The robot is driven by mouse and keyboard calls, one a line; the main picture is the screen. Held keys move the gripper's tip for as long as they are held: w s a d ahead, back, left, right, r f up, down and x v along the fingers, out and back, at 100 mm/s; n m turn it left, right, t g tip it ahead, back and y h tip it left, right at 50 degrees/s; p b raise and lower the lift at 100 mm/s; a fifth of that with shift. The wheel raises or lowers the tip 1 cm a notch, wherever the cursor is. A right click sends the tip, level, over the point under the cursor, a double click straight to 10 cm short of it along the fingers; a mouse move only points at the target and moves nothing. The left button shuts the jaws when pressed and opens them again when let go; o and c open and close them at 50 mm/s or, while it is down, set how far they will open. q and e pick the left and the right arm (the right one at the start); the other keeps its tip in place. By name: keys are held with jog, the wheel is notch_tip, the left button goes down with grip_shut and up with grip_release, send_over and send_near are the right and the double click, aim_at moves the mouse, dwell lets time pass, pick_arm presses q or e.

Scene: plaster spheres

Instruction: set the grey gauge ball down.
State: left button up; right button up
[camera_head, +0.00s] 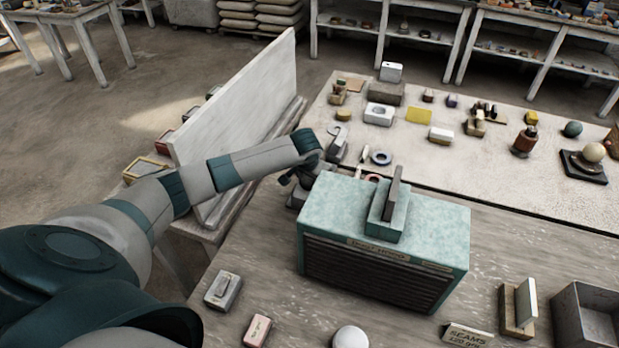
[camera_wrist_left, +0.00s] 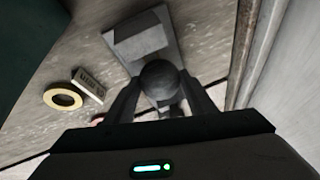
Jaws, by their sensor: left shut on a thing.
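My left gripper (camera_head: 300,180) is behind the left end of a green chest in the head view. In the left wrist view the fingers of my left gripper (camera_wrist_left: 160,92) are shut around the dark grey gauge ball (camera_wrist_left: 160,78). The ball is hidden in the head view by the gripper and chest. A grey block-shaped stand (camera_wrist_left: 142,38) lies beyond the ball in the wrist view; part of it shows under the gripper in the head view (camera_head: 296,197). I cannot tell whether the ball touches it. My right gripper is not in view.
The green chest (camera_head: 440,222) stands close on the right of my left gripper, with an upright block on it. A tall pale board (camera_head: 240,110) is on the left. A white ball (camera_head: 350,338) lies near the front. A ring (camera_wrist_left: 62,96) lies on the bench.

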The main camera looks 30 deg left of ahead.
pick_arm(q)
jog(key=shift+f, duration=0.5)
jog(key=o, duration=1.5)
jog(key=shift+c, duration=0.2)
jog(key=shift+r+p, duration=2)
jog(key=shift+p, duration=0.15)
